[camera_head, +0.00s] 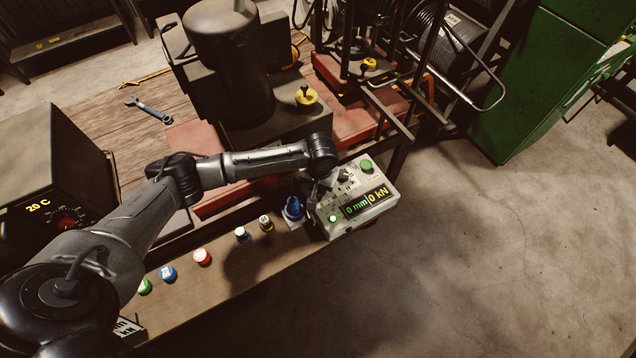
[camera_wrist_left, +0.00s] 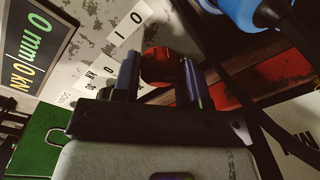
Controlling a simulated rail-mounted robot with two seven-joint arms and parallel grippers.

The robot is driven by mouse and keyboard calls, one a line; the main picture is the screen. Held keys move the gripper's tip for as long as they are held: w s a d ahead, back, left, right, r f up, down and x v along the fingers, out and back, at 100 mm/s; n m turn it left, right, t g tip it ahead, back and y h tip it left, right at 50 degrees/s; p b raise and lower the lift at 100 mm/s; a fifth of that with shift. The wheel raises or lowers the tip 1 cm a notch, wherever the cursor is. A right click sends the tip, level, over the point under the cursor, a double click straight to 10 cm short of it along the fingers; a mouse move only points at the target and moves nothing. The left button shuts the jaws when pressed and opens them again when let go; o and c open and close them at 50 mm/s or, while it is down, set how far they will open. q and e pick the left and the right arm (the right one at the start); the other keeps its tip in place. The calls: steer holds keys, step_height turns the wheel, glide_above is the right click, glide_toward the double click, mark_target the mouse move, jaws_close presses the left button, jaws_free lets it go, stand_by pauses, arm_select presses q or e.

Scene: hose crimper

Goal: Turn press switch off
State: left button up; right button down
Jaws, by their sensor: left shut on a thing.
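The pale press control box (camera_head: 382,208) stands at the right end of the bench front in the head view. Its display (camera_head: 367,202) reads 0 mm and 0 kN; the display also shows at the left of the left wrist view (camera_wrist_left: 32,52). My left gripper (camera_head: 322,187) is down at the box's left side, its fingers mostly hidden by the arm. In the left wrist view my left gripper (camera_wrist_left: 160,80) is shut on a red switch knob (camera_wrist_left: 160,64), one finger on each side. A label strip (camera_wrist_left: 125,30) with 0 and 1 lies beside the knob.
A blue knob (camera_head: 292,208) stands just left of the box. A dark press body (camera_head: 232,85) stands behind my arm. The floor to the right is clear.

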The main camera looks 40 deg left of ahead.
arm_select(q)
steer(key=n+p, duration=0.3)
steer(key=p, duration=0.2)
steer(key=n+p, duration=0.3)
steer(key=p, duration=0.3)
steer(key=n+p, duration=0.4)
steer(key=p, duration=0.1)
steer(key=shift+d+r, duration=0.1)
steer(key=shift+r, duration=0.15)
steer(key=n+p, duration=0.3)
steer(key=shift+n+h, duration=0.3)
steer(key=n+p, duration=0.1)
steer(key=n, duration=0.2)
steer(key=shift+w+f+p, duration=0.1)
steer(key=shift+f+p, duration=0.05)
steer(key=shift+p, duration=0.15)
steer(key=shift+n, duration=0.3)
steer(key=o, duration=0.9)
steer(key=shift+a+f, duration=0.1)
steer(key=shift+a, duration=0.1)
